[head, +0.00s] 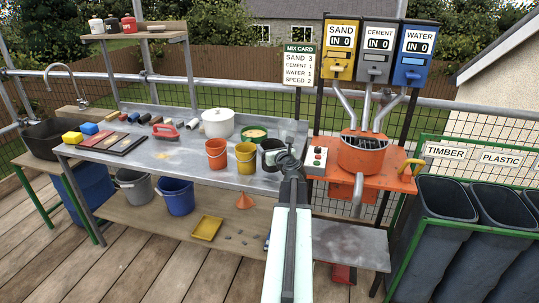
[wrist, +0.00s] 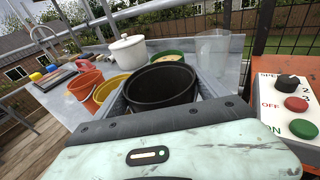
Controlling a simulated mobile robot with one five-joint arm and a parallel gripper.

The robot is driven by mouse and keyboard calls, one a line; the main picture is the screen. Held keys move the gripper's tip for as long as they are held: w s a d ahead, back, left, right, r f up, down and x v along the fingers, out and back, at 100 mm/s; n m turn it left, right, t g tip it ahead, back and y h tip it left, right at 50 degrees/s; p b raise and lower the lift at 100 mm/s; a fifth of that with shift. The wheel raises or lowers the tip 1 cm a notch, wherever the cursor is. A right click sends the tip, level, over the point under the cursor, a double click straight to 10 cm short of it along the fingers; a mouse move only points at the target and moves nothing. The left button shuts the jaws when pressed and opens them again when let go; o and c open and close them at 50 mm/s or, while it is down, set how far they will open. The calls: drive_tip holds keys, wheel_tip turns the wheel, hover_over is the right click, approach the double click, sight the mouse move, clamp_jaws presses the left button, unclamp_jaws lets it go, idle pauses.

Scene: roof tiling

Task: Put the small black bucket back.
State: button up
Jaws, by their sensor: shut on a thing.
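The small black bucket (head: 270,148) is upright at the right end of the grey metal bench, beside the yellow bucket (head: 245,156). In the wrist view the black bucket (wrist: 162,84) shows its open, dark and seemingly empty inside. My gripper (head: 284,160) is shut on it, with a grey finger along each side in the wrist view. My arm hides part of the bucket in the head view. I cannot tell whether its base touches the bench top.
An orange bucket (head: 216,153), white pot (head: 217,123) and green bowl (head: 254,133) stand on the bench (head: 184,162). A clear container (wrist: 213,52) stands behind. The control box (head: 315,158) and orange mixer (head: 362,155) are close on the right. Bins stand farther right.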

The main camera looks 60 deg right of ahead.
drive_tip(key=f+b, duration=0.1)
drive_tip(key=s+f+b, duration=0.1)
drive_tip(key=f, duration=0.1)
drive_tip(key=shift+d+f, duration=0.15)
drive_tip(key=shift+f, duration=0.15)
drive_tip(key=shift+w+r, duration=0.15)
drive_tip(key=shift+w, duration=0.2)
drive_tip(key=shift+s, duration=0.1)
drive_tip(key=o, duration=1.8)
